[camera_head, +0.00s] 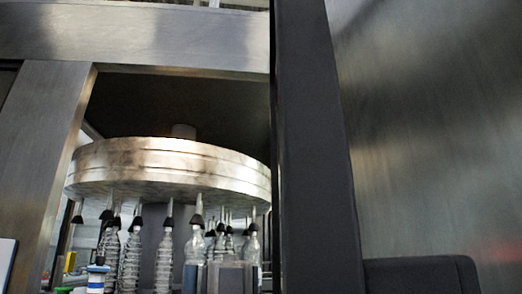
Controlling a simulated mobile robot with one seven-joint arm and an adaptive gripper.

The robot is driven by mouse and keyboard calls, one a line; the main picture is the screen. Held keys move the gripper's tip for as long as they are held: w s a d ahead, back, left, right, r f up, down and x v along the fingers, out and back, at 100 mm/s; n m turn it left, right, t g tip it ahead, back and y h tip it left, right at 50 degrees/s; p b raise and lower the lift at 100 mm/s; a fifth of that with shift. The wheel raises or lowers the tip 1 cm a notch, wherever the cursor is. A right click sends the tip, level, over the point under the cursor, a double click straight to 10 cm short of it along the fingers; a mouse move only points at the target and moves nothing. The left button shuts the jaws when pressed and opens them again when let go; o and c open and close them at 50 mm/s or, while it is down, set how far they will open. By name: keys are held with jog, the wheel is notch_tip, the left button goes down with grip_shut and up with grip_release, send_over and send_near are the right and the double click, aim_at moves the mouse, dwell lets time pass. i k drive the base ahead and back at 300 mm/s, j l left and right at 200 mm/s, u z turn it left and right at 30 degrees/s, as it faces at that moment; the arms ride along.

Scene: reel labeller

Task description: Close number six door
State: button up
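No number six is readable on any door here. An opening in a metal-framed machine shows at the left and middle. A brushed metal panel (430,140) fills the right side; I cannot tell whether it is the number six door. A broad dark upright bar (315,150) stands between the opening and this panel. No handle is visible. My gripper is not in view.
Inside the opening, a large round metal carousel (170,165) hangs above several clear bottles (130,258). A metal post (50,165) and top beam (140,38) frame it. A dark rounded block (420,276) sits at bottom right.

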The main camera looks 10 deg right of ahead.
aim_at(316, 247)
jog(key=k+l, duration=0.1)
jog(key=l, duration=0.45)
jog(key=k+l+z, duration=0.15)
jog(key=k+l, duration=0.15)
jog(key=k+l+z, duration=0.15)
jog(key=l, duration=0.3)
jog(key=k+l+z, duration=0.15)
jog(key=k+l, duration=0.2)
jog(key=l, duration=0.1)
